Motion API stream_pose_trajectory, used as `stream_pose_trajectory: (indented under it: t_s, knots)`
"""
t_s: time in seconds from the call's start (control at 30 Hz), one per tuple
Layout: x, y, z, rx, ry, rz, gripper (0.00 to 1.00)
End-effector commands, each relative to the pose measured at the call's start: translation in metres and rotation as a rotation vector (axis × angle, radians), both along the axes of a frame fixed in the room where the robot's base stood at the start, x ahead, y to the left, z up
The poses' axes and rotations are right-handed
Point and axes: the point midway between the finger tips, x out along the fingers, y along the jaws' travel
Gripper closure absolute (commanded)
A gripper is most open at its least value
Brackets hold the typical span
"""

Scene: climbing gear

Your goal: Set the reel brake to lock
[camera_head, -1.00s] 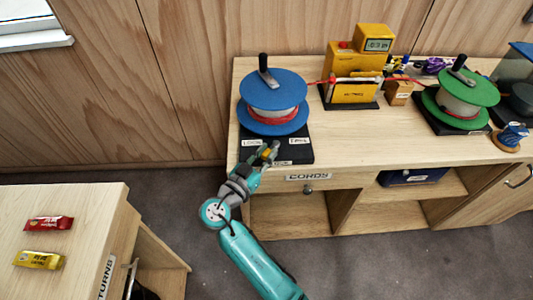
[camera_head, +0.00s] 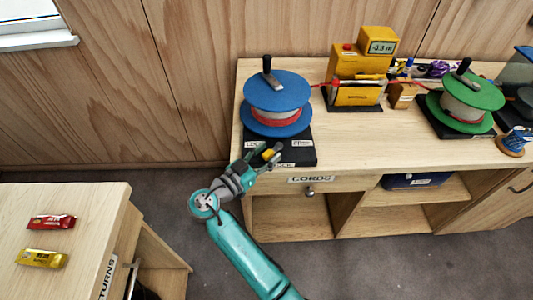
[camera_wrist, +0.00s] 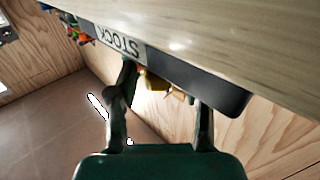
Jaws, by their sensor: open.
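The blue reel (camera_head: 276,101) with a red cord stands on a black base (camera_head: 297,153) at the left end of the counter. A black crank handle is on its top. The base has small white labels, too small to read surely in the head view. My gripper (camera_head: 265,156) is at the base's front left. A small yellow piece (camera_head: 269,154), perhaps the brake lever, shows there. In the wrist view my gripper (camera_wrist: 162,90) is open, with the yellow piece (camera_wrist: 154,82) between its fingers, beside the base's STOCK label (camera_wrist: 115,44). Contact cannot be told.
A yellow device (camera_head: 357,85) with a display stands right of the blue reel. A green reel (camera_head: 464,105) stands farther right. The counter's middle (camera_head: 370,140) is clear. A lower table (camera_head: 85,205) at left bears red and yellow wrapped bars.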

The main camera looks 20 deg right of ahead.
Motion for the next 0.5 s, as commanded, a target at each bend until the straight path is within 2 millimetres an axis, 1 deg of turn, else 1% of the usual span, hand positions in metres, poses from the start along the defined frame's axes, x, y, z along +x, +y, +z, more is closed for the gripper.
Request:
stream_pose_trajectory:
  t_s: [0.17, 0.27, 0.5]
  knots:
    - [-0.002, 0.005, 0.0, 0.0, 0.0, 0.002, 0.5]
    - [-0.007, 0.017, 0.0, -0.001, 0.0, 0.003, 0.5]
    - [-0.028, 0.059, 0.0, -0.001, 0.0, 0.006, 0.5]
